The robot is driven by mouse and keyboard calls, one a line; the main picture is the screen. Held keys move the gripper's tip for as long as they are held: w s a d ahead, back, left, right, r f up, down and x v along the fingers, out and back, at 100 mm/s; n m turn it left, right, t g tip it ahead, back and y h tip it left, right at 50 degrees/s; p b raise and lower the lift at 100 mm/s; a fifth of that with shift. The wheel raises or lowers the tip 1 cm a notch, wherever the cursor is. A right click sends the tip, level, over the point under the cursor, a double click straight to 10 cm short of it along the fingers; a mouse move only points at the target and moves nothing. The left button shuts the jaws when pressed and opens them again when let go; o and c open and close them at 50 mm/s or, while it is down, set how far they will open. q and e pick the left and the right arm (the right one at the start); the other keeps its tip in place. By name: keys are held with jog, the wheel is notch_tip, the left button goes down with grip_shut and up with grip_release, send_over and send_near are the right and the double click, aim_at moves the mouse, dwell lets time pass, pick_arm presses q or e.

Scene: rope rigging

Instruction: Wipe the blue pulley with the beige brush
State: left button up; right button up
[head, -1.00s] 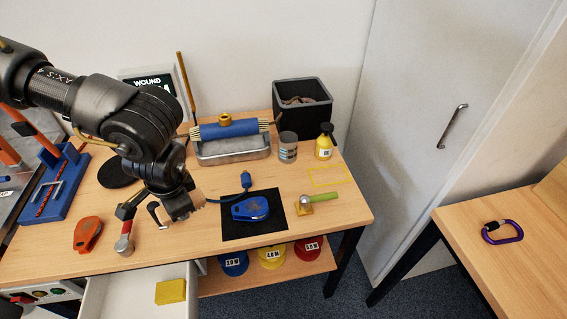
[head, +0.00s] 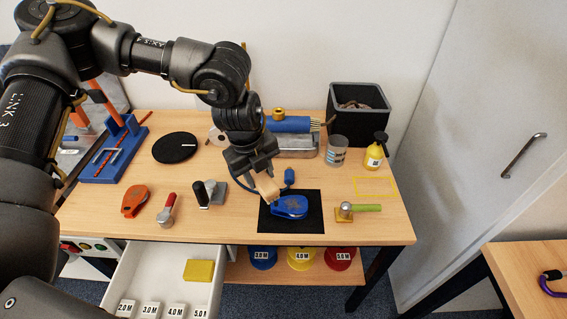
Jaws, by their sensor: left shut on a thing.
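The blue pulley (head: 290,207) lies flat on a black mat (head: 268,220) near the table's front edge. My left gripper (head: 262,176) points down just above and to the left of the pulley, shut on the beige brush (head: 267,187). The brush's lower end is at the pulley's upper left edge; I cannot tell whether it touches. A blue cylindrical piece (head: 290,176) stands just behind the pulley. My right gripper is not in view.
An orange pulley (head: 135,201), a red-handled tool (head: 167,211) and a black-handled clamp (head: 208,194) lie to the left. A yellow bottle (head: 375,156) and dark bin (head: 358,103) stand behind. An open drawer (head: 165,262) juts out in front.

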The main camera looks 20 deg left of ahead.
pick_arm(q)
jog(key=w+d+m+g+y+b, duration=0.1)
jog(key=w+d+m, duration=0.3)
jog(key=m, duration=1.3)
jog(key=shift+w+d+r, duration=0.35)
jog(key=shift+w+r, duration=0.05)
jog(key=shift+r, duration=0.05)
jog(key=shift+f, duration=0.1)
notch_tip(320, 180, down, 5)
jog(key=b, duration=0.4)
jog(key=shift+s, duration=0.1)
jog(key=s+a+f+m, duration=0.2)
jog(key=s+a+m, duration=0.6)
jog(key=m, duration=1)
jog(key=shift+s+a, duration=0.2)
jog(key=shift+s, duration=0.5)
